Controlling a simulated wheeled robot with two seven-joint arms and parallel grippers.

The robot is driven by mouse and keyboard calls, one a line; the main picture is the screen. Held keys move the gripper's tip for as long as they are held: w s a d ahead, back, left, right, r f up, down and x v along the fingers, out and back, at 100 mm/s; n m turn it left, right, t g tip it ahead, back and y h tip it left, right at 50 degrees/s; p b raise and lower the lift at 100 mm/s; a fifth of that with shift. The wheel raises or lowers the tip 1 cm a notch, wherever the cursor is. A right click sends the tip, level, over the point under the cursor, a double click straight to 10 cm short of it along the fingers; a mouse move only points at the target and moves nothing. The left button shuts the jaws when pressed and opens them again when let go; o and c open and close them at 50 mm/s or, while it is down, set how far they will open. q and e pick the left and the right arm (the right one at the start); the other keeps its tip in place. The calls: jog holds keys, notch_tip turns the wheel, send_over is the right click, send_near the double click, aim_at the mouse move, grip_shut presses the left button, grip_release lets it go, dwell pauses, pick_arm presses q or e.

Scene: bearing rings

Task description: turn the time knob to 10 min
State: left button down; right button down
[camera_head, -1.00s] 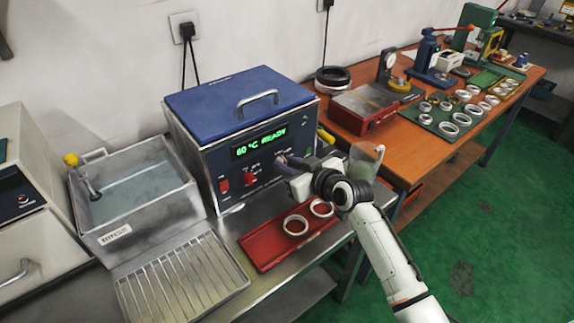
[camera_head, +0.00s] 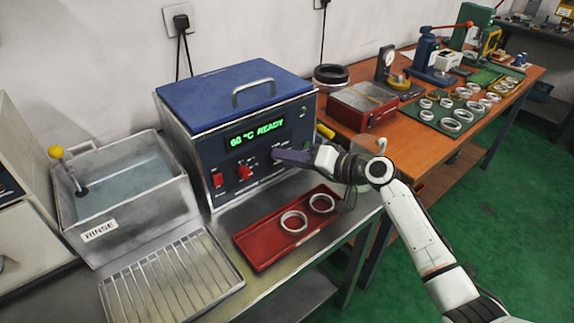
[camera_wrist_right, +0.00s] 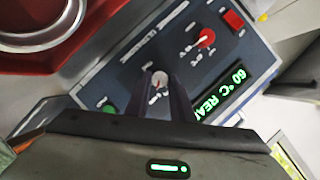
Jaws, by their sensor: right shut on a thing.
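The time knob, a small grey knob with a red pointer mark, shows in the right wrist view (camera_wrist_right: 160,81) on the dark blue front panel of the cleaner (camera_head: 203,158). My right gripper (camera_wrist_right: 163,88) is shut on it, one dark finger on each side. In the head view my right gripper (camera_head: 280,156) reaches the panel from the right, and its fingers mostly hide the knob. The scale marks are too small to read. The green display (camera_head: 256,135) reads 60 °C READY. My left gripper is not in view.
A red knob (camera_head: 245,172) and a red switch (camera_head: 217,180) sit left of the time knob. A red tray (camera_head: 262,252) with two metal rings lies below my right gripper. A rinse basin (camera_head: 130,195) stands at left. A wooden bench (camera_head: 400,133) stands at right.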

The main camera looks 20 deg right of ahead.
jog(key=shift+d+f+m+y+b, duration=0.1)
jog(key=shift+f+m+y+b, duration=0.25)
jog(key=shift+m+b, duration=0.4)
jog(key=shift+m+t+y+b, duration=0.3)
jog(key=shift+m+y+b, duration=0.25)
jog(key=shift+m+b, duration=0.45)
jog(key=shift+f+m+y+b, duration=0.1)
jog(key=shift+m+y+b, duration=0.2)
jog(key=shift+m+b, duration=0.4)
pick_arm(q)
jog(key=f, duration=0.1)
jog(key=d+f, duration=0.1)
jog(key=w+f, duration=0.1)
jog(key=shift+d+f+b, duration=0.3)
pick_arm(e)
jog(key=shift+m, duration=0.55)
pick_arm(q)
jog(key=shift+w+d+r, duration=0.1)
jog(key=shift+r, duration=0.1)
pick_arm(e)
jog(key=shift+y, duration=0.3)
jog(key=c, duration=1.7)
grip_release()
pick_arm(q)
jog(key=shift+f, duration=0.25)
pick_arm(e)
jog(key=shift+o, duration=0.8)
